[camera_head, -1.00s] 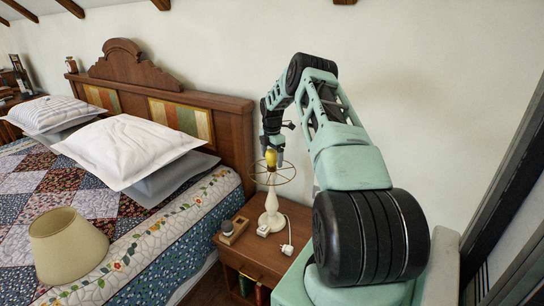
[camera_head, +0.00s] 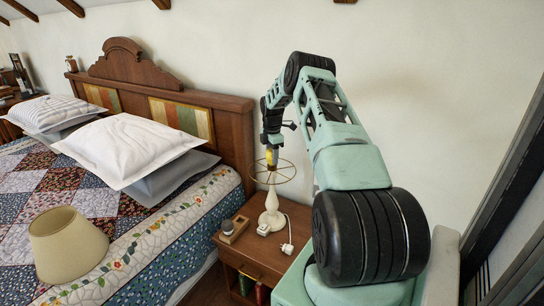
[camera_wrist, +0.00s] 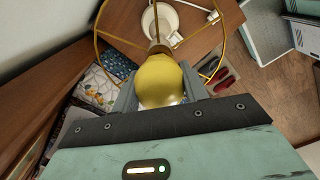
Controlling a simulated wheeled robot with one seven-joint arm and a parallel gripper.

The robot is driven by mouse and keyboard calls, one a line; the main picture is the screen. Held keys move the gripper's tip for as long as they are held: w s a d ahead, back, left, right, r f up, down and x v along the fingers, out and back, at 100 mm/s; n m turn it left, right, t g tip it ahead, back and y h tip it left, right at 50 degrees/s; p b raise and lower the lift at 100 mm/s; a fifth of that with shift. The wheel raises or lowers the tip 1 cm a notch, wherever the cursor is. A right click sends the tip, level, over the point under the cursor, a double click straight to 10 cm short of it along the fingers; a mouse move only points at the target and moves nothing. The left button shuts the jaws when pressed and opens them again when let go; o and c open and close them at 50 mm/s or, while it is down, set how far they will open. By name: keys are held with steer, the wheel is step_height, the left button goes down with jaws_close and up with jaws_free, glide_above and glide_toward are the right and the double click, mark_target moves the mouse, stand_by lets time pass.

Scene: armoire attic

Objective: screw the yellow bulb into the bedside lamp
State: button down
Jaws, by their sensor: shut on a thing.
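The yellow bulb (camera_head: 269,157) stands upright at the top of the white bedside lamp (camera_head: 271,212), inside the lamp's wire ring. My gripper (camera_head: 271,154) points down from above, with its fingers at the bulb. In the wrist view, my gripper (camera_wrist: 160,92) is shut on the yellow bulb (camera_wrist: 160,75), one finger on each side. The bulb is in line with the lamp's stem. Its base is hidden, so I cannot tell how deep it sits in the socket. The lamp's wire ring (camera_wrist: 98,50) passes around the bulb and fingers.
The lamp stands on a wooden nightstand (camera_head: 263,260), with a small wooden stand (camera_head: 233,232) and a white plug (camera_head: 287,249) beside it. A beige lampshade (camera_head: 68,245) rests on the bed (camera_head: 130,235). The headboard (camera_head: 232,135) and wall are close behind.

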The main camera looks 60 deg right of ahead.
steer(key=m, duration=0.5)
steer(key=shift+f, duration=0.1)
steer(key=shift+s+m+b, duration=0.1)
steer(key=shift+m+b, duration=0.2)
steer(key=shift+m, duration=0.7)
steer(key=shift+m, duration=1.1)
steer(key=m, duration=0.4)
steer(key=shift+m, duration=0.4)
steer(key=shift+m+b, duration=0.3)
steer(key=shift+m, duration=0.8)
